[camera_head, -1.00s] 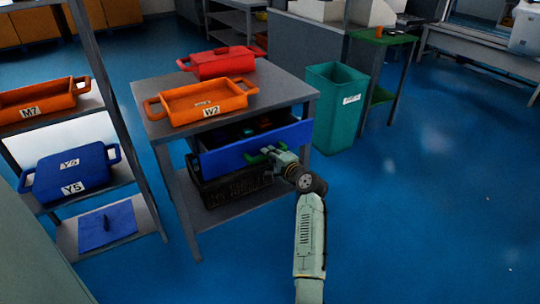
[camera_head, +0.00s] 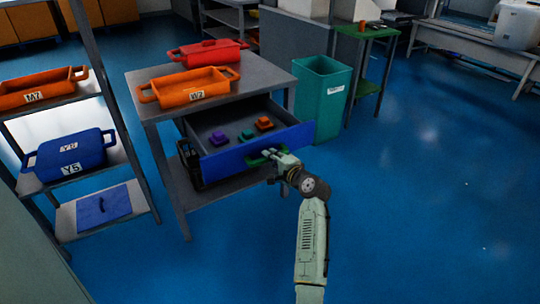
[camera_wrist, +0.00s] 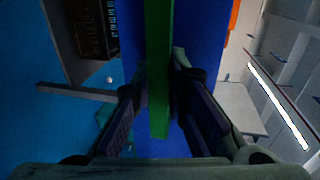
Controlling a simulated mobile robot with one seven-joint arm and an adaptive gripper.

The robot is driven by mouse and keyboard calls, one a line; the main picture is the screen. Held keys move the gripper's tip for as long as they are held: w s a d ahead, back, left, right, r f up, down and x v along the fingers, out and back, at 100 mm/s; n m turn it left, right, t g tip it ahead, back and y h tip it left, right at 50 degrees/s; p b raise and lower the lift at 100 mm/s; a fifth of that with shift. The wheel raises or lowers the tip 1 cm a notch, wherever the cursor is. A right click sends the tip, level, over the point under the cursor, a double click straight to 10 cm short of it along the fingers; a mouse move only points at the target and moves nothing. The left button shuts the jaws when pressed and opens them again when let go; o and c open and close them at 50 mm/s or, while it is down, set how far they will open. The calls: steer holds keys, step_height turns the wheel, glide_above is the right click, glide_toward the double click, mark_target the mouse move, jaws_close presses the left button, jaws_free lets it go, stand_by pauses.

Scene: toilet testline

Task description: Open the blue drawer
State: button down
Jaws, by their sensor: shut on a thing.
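The blue drawer (camera_head: 230,157) is pulled out from under the grey table top. Its grey inside shows, with a purple block (camera_head: 217,138), a teal block (camera_head: 246,134) and an orange block (camera_head: 264,123) in it. The drawer has a green handle (camera_head: 258,160) on its front. My gripper (camera_head: 275,158) is at the handle. In the wrist view, the green handle (camera_wrist: 158,95) runs between the two fingers of my gripper (camera_wrist: 158,108), which is shut on it. The blue front (camera_wrist: 207,45) lies behind.
Orange tray W2 (camera_head: 190,85) and a red tray (camera_head: 209,53) stand on the table (camera_head: 262,75). A black crate (camera_head: 187,163) sits on the lower shelf. A teal bin (camera_head: 320,98) stands to the right. Blue floor is clear in front.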

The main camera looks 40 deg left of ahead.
steer(key=shift+s+d, duration=0.15)
steer(key=shift+d, duration=0.15)
steer(key=c, duration=1.6)
jaws_free()
steer(key=shift+o, duration=0.2)
steer(key=v, duration=1.2)
steer(key=shift+f, duration=0.1)
